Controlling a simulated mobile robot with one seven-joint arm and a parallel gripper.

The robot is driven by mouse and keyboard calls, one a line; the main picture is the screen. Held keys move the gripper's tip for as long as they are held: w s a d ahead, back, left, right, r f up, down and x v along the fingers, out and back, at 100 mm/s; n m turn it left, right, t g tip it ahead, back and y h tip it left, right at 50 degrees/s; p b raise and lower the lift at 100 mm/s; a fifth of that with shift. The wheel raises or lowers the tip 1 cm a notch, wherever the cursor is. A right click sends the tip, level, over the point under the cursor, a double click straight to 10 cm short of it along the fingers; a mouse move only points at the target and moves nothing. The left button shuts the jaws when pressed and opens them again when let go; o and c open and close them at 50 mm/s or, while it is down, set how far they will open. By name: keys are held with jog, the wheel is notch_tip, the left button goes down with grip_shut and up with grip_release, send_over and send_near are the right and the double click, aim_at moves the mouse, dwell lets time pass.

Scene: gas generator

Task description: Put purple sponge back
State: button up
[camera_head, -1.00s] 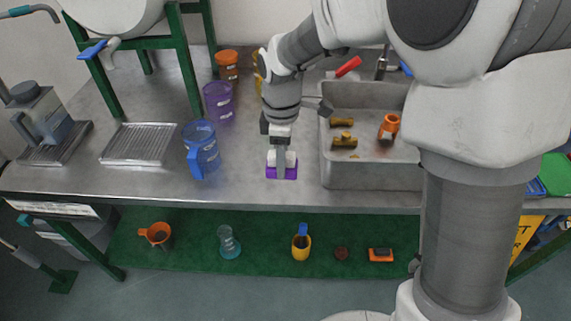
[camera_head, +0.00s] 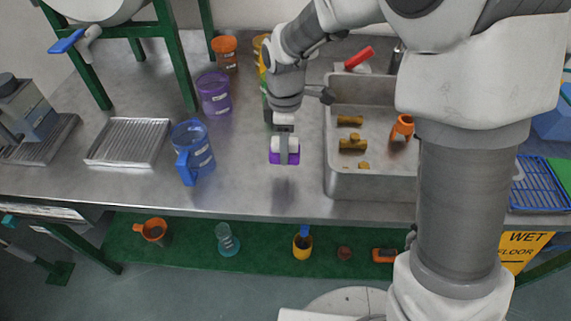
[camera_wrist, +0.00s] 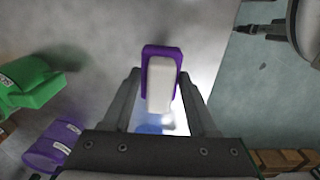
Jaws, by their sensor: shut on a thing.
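My gripper (camera_head: 286,146) is shut on a purple and white sponge (camera_head: 284,158) and holds it above the metal bench top, left of the sink. In the wrist view the sponge (camera_wrist: 161,84) sits between the two fingers of my gripper (camera_wrist: 160,92), with its white side and purple rim showing. A faint shadow lies on the bench below the sponge.
The metal sink basin (camera_head: 372,188) holds several brass fittings and an orange item. A blue jug (camera_head: 194,152) stands left of my gripper, with a purple jug (camera_head: 214,92) behind it. A drain rack (camera_head: 128,142) is further left. The green lower shelf (camera_head: 190,246) carries small containers.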

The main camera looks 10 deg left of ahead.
jog(key=shift+f+b, duration=0.5)
jog(key=shift+f, duration=2.55)
jog(key=shift+f, duration=0.15)
jog(key=o, duration=1.3)
